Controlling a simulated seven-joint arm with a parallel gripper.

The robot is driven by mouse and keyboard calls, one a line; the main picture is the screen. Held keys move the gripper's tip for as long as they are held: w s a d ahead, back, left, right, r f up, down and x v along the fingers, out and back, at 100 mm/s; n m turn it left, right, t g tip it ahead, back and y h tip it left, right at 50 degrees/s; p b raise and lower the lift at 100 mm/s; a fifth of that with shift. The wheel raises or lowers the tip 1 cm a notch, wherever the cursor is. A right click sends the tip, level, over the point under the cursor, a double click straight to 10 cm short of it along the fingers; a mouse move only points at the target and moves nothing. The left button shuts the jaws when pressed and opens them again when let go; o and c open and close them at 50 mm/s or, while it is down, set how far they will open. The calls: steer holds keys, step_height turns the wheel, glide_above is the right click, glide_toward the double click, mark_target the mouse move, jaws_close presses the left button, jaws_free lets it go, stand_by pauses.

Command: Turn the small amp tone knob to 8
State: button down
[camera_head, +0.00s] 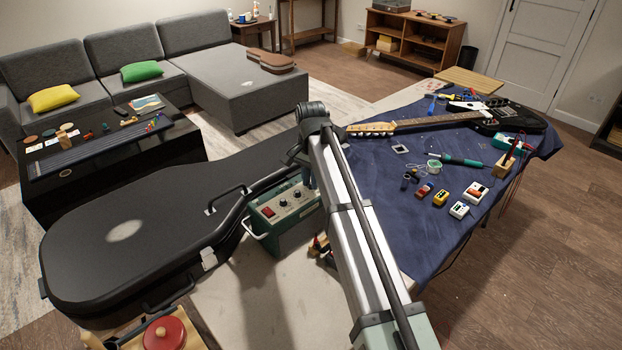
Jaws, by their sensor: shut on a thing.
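The small amp (285,226) is a green box with a panel on top and a white handle at its left. A red lamp (268,212) and two dark knobs, one left (283,198) and one right (297,192), show on the panel. My gripper (312,183) points down at the panel's right end, right of these knobs. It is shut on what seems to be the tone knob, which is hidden. My forearm covers the fingertips and the amp's right side. The knob's scale cannot be read.
A large black guitar case (130,235) lies close behind and left of the amp. Right of my arm, a blue cloth (400,210) holds an electric guitar (505,115), a soldering iron (460,160) and several pedals. A red round lid (164,334) is at the front left.

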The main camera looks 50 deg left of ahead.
stand_by(0.5)
steer(key=c, duration=1)
jaws_free()
steer(key=shift+c, duration=0.2)
steer(key=shift+r, duration=0.1)
step_height(320, 180, up, 14)
steer(key=shift+f, duration=0.2)
